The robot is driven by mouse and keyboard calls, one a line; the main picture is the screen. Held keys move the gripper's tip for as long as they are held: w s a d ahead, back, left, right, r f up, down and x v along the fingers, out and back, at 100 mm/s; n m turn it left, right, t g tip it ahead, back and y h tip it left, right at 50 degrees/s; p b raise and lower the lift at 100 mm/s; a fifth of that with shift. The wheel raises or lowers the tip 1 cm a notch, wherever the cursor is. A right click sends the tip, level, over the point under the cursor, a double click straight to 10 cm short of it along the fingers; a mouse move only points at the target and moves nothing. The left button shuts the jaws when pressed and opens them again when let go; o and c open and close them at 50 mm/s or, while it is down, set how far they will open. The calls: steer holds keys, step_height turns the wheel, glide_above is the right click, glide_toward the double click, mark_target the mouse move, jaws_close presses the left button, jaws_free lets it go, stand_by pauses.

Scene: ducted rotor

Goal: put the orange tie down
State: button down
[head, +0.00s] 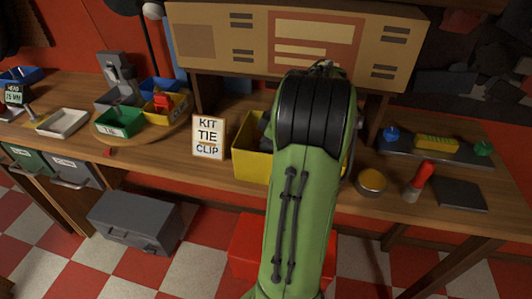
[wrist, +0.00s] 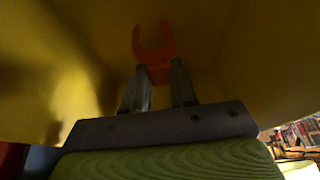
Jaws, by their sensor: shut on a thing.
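My gripper (wrist: 158,80) is shut on the orange tie (wrist: 153,45), an orange piece with a C-shaped open end pointing away from the fingers. In the wrist view yellow walls surround the tie and the fingers. In the head view my green arm reaches over the yellow bin (head: 249,155) on the workbench and hides the gripper, the tie and much of the bin. I cannot tell whether the tie touches the bin's floor or wall.
A sign (head: 208,138) reading "KIT TIE CLIP" stands left of the yellow bin. A green tray (head: 119,123) and a small yellow tray (head: 168,105) sit further left. A round tin (head: 371,182) and a red-handled tool (head: 419,180) are at right.

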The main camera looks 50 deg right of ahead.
steer(key=shift+r, duration=0.15)
steer(key=shift+f+b, duration=0.4)
steer(key=shift+f, duration=0.15)
steer(key=c, duration=0.9)
jaws_free()
